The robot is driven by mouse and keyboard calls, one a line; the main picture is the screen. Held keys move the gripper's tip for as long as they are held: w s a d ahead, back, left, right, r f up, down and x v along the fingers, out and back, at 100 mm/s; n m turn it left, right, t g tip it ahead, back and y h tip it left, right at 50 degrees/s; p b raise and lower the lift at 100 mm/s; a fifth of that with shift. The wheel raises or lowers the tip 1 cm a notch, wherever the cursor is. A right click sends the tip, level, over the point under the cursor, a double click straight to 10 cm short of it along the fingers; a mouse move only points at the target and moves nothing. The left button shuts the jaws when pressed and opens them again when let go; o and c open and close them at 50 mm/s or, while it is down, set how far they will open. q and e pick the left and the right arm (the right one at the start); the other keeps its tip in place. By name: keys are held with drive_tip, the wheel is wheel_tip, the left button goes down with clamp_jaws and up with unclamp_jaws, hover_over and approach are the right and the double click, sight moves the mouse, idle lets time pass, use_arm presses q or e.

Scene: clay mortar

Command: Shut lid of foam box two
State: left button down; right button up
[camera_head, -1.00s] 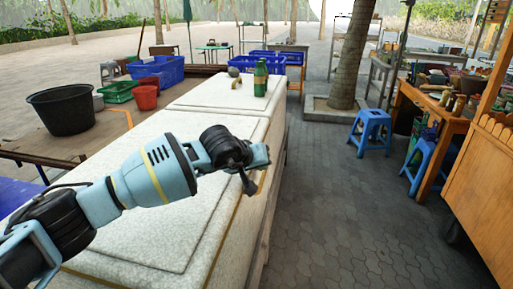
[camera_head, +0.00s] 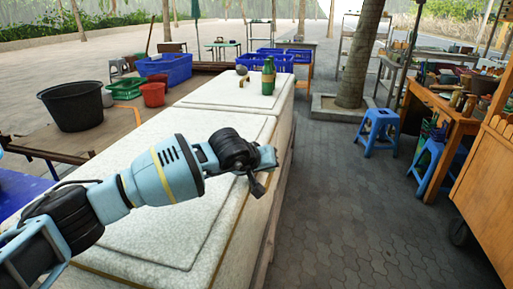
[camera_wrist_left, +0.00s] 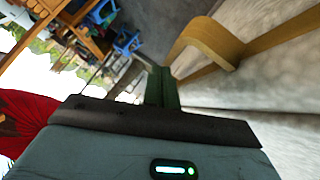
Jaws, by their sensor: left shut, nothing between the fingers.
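A near white foam box (camera_head: 228,262) fills the lower left of the head view, its pale lid (camera_head: 160,235) lying flat on top. A farther white foam box (camera_head: 215,92) stands behind it, also with a flat top. No label shows which is box two. My left gripper (camera_head: 258,188) is shut and empty at the near box's right edge. I cannot tell whether it touches the box. In the left wrist view, my gripper (camera_wrist_left: 162,88) is beside a tan loop-shaped handle (camera_wrist_left: 210,42) on a tan strip along a white box surface. My right gripper is not in view.
A green bottle (camera_head: 268,76) stands on the farther box. A black tub (camera_head: 72,106), red bucket (camera_head: 153,95) and blue crates are at left. A blue stool (camera_head: 379,130) and wooden cart (camera_head: 488,180) are at right. The paved aisle (camera_head: 345,215) between is clear.

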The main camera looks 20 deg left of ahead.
use_arm(q)
drive_tip(key=s+a+r, duration=0.1)
drive_tip(key=s+r, duration=0.6)
drive_tip(key=r, duration=0.3)
drive_tip(key=shift+a+r+p, duration=0.35)
drive_tip(key=shift+p, duration=0.1)
drive_tip(key=shift+s, duration=0.1)
